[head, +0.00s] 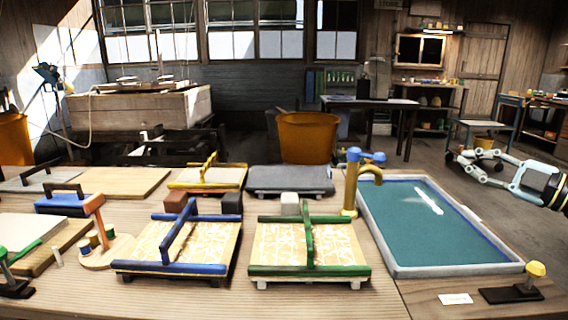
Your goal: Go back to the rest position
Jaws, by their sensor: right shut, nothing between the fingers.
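My right gripper (460,164) comes in from the right edge in the head view. It is shut and empty, held in the air to the right of the basin and apart from everything on the table. My left gripper is not in view. The mould with blue bars (178,268) and the mould with green bars (310,271) lie side by side on the wooden table (335,302).
A grey-rimmed basin (458,270) of teal water with a yellow tap (350,190) fills the table's right part. A yellow-knobbed black stand (512,293) and a white label (455,299) are at the front right. Boards lie left.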

